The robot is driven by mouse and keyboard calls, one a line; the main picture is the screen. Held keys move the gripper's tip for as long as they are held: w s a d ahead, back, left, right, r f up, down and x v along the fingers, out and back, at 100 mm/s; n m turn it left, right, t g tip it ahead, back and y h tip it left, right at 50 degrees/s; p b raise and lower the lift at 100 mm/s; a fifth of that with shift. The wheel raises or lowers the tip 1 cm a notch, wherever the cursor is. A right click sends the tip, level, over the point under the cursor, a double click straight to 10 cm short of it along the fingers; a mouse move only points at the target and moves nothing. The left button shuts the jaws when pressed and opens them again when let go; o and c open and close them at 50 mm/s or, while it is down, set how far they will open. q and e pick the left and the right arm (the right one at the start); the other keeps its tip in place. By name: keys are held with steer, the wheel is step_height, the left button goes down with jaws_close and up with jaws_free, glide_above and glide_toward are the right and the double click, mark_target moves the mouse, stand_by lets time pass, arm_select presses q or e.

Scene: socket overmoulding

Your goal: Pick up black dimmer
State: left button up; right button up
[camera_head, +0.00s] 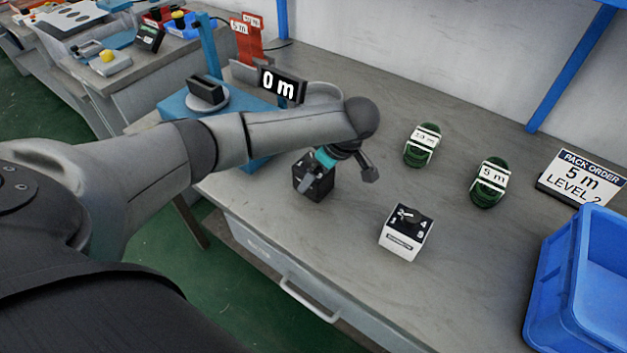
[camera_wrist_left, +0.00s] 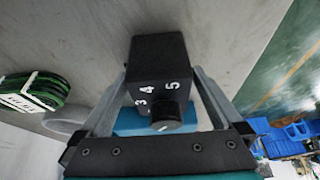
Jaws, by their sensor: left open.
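The black dimmer (camera_head: 319,184) is a small black box standing on the grey workbench (camera_head: 330,235), partly hidden behind my left gripper (camera_head: 338,178). In the left wrist view the black dimmer (camera_wrist_left: 158,58) shows a round knob and white numbers 3, 4 and 5. The fingers of my left gripper (camera_wrist_left: 159,78) are open, one on each side of the box. I cannot tell whether they touch it. My right gripper is not in view.
A white dimmer (camera_head: 405,238) stands to the right. Two green cable coils (camera_head: 422,148) (camera_head: 489,184) lie behind it. A pack order sign (camera_head: 582,178) and a blue crate (camera_head: 560,270) are at the right. A blue stand (camera_head: 180,108) with a "0 m" display (camera_head: 281,86) is behind my arm.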

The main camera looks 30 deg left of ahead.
arm_select(q)
steer(key=shift+x, duration=0.9)
steer(key=shift+d, duration=0.1)
steer(key=shift+c, duration=0.2)
steer(key=c, duration=1.2)
